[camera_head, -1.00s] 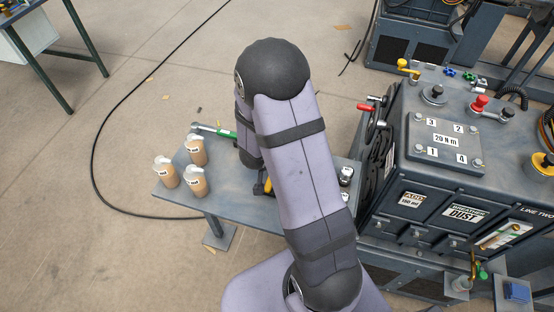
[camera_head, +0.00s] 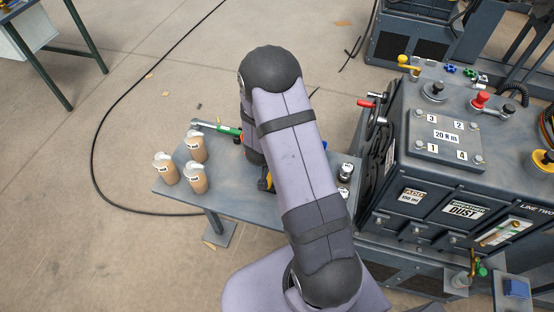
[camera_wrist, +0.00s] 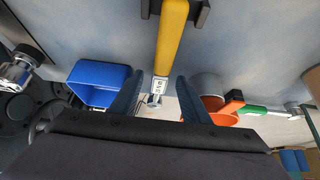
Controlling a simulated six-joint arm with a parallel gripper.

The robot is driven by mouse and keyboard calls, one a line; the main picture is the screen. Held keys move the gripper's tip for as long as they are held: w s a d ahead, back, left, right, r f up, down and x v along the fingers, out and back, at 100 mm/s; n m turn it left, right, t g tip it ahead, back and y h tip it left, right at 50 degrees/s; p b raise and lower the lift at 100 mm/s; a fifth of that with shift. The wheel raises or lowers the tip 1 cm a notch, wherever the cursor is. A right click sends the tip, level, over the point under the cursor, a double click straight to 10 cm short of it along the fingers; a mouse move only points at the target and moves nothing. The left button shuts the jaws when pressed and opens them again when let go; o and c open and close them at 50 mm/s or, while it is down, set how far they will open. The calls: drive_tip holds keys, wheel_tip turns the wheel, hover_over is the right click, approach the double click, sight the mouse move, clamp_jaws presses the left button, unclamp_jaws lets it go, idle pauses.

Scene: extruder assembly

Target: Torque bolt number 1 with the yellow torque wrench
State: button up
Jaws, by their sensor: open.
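Bolt number 1 (camera_head: 418,148) sits at the front left corner of the plate marked 20 N m, on the grey machine. My gripper is hidden there.
A green-handled wrench (camera_head: 226,130) lies at the table's far edge. Several tan bottles (camera_head: 194,180) stand on the left of the table (camera_head: 240,203). The wrist view shows a blue bin (camera_wrist: 92,94) and an orange cup (camera_wrist: 215,104) near the fingers. The machine (camera_head: 400,175) stands right of the table.

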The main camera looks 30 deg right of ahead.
drive_tip(key=shift+x, duration=0.8)
clamp_jaws()
drive_tip(key=shift+r, duration=0.2)
wheel_tip(320, 180, up, 28)
drive_tip(key=p, duration=1.4)
drive_tip(key=shift+f, duration=0.15)
